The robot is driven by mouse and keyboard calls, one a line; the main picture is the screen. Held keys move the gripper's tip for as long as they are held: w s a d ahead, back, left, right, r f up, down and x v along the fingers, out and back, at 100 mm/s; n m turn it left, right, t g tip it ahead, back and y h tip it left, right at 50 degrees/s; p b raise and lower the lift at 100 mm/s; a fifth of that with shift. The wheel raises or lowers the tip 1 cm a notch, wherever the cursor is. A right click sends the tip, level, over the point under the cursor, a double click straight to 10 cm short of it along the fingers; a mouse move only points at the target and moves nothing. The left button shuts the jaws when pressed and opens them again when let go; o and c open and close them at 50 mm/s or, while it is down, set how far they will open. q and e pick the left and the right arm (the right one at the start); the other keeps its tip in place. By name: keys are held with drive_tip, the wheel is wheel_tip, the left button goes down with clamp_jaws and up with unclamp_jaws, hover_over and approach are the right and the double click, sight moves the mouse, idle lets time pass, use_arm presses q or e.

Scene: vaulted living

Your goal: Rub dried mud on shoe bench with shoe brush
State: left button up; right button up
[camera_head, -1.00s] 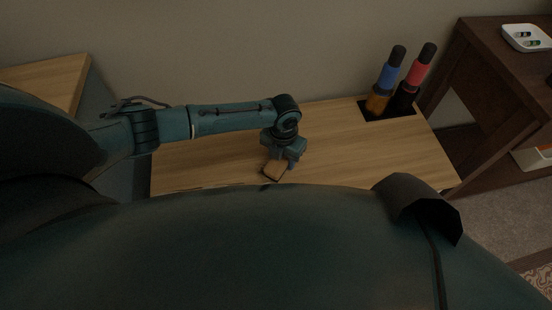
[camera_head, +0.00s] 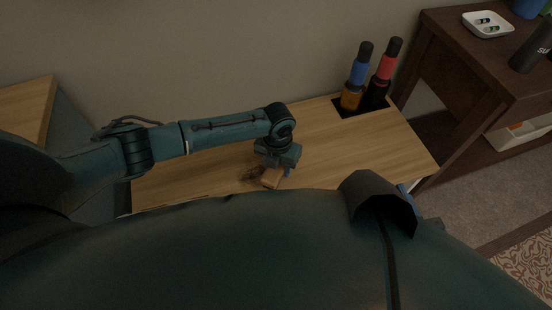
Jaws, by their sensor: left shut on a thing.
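My left gripper (camera_head: 274,168) points down over the wooden shoe bench (camera_head: 350,150), shut on the shoe brush (camera_head: 272,179). The brush shows as a small tan wooden block, low at the bench top. Its bristles are hidden, so I cannot tell whether they touch the surface. A dark brown patch of dried mud (camera_head: 252,174) shows on the bench just left of the brush. I cannot make out my right gripper. My own body covers the bench's front edge.
Two bottles, one with a blue band (camera_head: 358,75) and one with a red band (camera_head: 382,75), stand in a dark recess at the bench's back right. A dark wooden table (camera_head: 450,50) holding a white tray (camera_head: 488,25) stands to the right.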

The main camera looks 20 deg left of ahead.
use_arm(q)
drive_tip(key=shift+s+a+r+p, duration=0.1)
drive_tip(key=shift+s+a+p, duration=0.4)
drive_tip(key=shift+a+p, duration=0.3)
drive_tip(key=shift+s+a+p, duration=0.3)
drive_tip(key=shift+s+a, duration=0.15)
drive_tip(key=shift+a, duration=0.4)
drive_tip(key=shift+s+a+p, duration=0.55)
drive_tip(key=shift+a+p, duration=0.1)
drive_tip(key=shift+a, duration=0.1)
drive_tip(key=shift+s+a+f+p, duration=0.2)
drive_tip(key=shift+s+a, duration=0.1)
drive_tip(key=shift+a, duration=0.1)
drive_tip(key=shift+s+a+f+p, duration=0.15)
drive_tip(key=shift+s+a, duration=0.1)
drive_tip(key=shift+a, duration=0.15)
drive_tip(key=shift+s+a+r+p, duration=0.2)
drive_tip(key=shift+s+a+p, duration=0.35)
drive_tip(key=shift+a, duration=0.15)
drive_tip(key=shift+s+a+r+p, duration=0.1)
drive_tip(key=shift+s+a+p, duration=0.35)
drive_tip(key=shift+a, duration=0.3)
drive_tip(key=shift+s+a+p, duration=0.3)
drive_tip(key=shift+s+a, duration=0.15)
drive_tip(key=shift+a, duration=0.25)
drive_tip(key=shift+s+a+r+p, duration=0.1)
drive_tip(key=shift+s+a+p, duration=0.35)
drive_tip(key=shift+a, duration=0.3)
drive_tip(key=shift+f, duration=0.1)
